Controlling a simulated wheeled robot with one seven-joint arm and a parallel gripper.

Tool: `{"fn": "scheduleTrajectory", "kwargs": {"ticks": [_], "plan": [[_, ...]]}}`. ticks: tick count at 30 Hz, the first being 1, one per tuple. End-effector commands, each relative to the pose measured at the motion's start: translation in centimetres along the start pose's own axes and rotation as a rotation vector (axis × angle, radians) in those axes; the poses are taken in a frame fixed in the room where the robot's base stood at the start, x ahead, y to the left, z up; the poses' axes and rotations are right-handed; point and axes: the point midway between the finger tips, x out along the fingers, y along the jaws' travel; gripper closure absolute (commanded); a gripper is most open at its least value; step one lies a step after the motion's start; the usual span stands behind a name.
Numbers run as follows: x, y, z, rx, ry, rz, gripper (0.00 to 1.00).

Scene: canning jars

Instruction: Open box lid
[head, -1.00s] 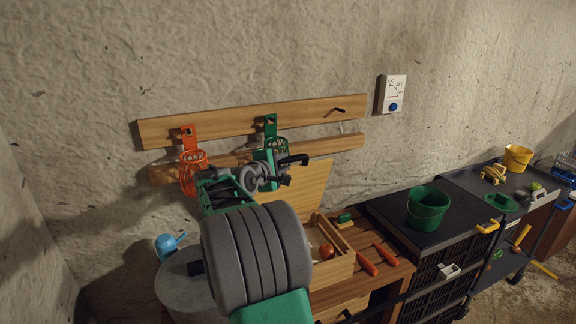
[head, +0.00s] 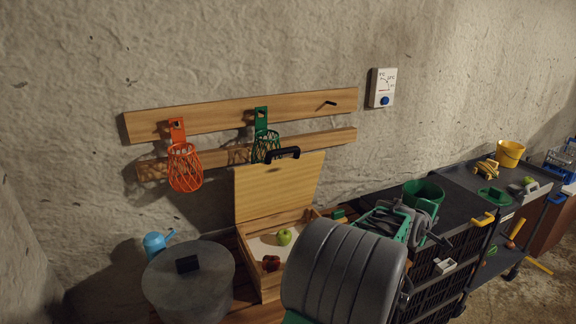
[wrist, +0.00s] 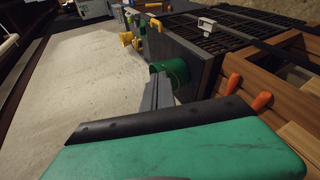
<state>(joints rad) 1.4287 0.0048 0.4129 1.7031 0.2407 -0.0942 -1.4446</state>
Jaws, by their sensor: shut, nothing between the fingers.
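The wooden box (head: 246,256) stands on the wooden bench in the head view. Its lid (head: 277,190) stands up, tilted back toward the wall, with a black handle (head: 283,154) at its top edge. Inside the box are a green apple (head: 284,237) and a dark red fruit (head: 271,263). My gripper (head: 445,241) is to the right of the box, in front of the green bucket, apart from the lid. In the wrist view my gripper (wrist: 162,85) is shut and empty, pointing toward the green bucket (wrist: 173,70).
A grey round drum (head: 190,290) and a blue watering can (head: 155,244) stand left of the box. Orange (head: 185,168) and green (head: 266,143) baskets hang on the wall rails. The green bucket (head: 422,191) stands on a black cart at right. My arm hides part of the bench.

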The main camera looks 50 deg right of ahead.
Motion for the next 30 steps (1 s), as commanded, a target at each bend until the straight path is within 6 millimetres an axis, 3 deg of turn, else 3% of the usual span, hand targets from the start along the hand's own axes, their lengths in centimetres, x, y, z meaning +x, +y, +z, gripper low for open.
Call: {"fn": "scheduleTrajectory", "kwargs": {"ticks": [2, 5, 6, 9, 12, 15, 17, 22, 26, 30], "plan": [[0.1, -2.5, -2.4, 0.18, 0.151, -0.039, 1.0], [-2.4, -4.6, -9.5, 0.506, 0.413, -0.141, 1.0], [-4.5, -5.2, -13.2, 0.661, 0.53, -0.214, 1.0], [-11.1, -5.5, -20.6, 1.098, 0.779, -0.482, 1.0], [-17.7, -4.0, -24.7, 1.508, 0.924, -0.821, 1.0], [-22.6, -1.8, -26.3, 1.852, 0.952, -1.187, 1.0], [-24.1, -0.8, -26.5, 2.016, 0.91, -1.373, 1.0], [-24.2, -0.2, -26.4, 2.297, 0.72, -1.64, 1.0], [-24.2, -0.1, -26.8, 2.343, 0.67, -1.692, 1.0], [-23.9, 0.5, -28.5, 2.341, 0.668, -1.694, 1.0]]}}
